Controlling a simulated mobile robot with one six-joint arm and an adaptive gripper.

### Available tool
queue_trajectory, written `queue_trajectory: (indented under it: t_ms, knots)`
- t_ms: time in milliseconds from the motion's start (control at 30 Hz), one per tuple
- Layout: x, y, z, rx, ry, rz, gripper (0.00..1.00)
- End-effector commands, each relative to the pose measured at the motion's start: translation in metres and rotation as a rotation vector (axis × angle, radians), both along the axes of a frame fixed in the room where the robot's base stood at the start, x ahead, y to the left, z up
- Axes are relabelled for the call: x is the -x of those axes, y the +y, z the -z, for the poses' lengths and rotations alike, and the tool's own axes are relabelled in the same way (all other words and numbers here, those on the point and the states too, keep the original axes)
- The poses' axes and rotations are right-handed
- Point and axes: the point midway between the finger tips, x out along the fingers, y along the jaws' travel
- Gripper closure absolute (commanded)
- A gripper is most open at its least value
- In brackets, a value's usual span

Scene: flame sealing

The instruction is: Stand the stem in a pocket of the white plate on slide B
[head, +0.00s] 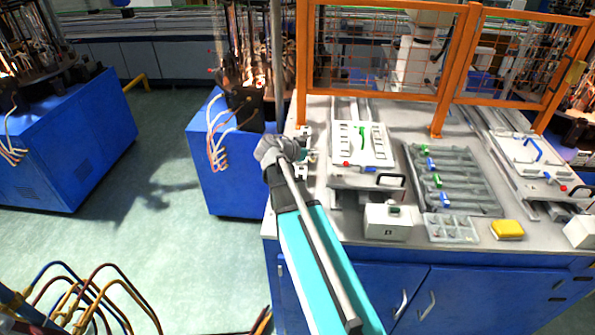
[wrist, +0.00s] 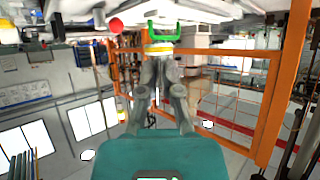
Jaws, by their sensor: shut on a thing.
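My gripper (head: 305,156) is over the left edge of the bench, just left of the left white plate (head: 378,160). In the wrist view my gripper (wrist: 158,62) has its fingers close together on a small pale piece with a yellow band (wrist: 159,48), which I take to be the stem. The rest of the stem is hard to make out, and its tilt is unclear. The left plate has rows of dark pockets and a green bracket (head: 362,136); the bracket shows beyond the fingertips in the wrist view (wrist: 178,37). A second white plate (head: 520,152) is at right. I cannot read which slide is B.
A grey rack (head: 470,178) with several blue and green pieces lies between the slides. A parts tray (head: 450,230), a yellow block (head: 507,230) and a button box (head: 388,225) line the front. An orange mesh fence (head: 385,88) stands behind.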

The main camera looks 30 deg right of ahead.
Motion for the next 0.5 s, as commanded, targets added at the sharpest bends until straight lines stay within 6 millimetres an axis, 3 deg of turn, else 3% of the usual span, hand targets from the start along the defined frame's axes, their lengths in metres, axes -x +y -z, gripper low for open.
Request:
queue_trajectory:
  t_ms: [233,500]
  knots:
    - [-0.021,0.005,0.011,0.000,0.000,0.000,1.00]
    - [-0.066,0.017,0.033,0.000,0.000,-0.001,1.00]
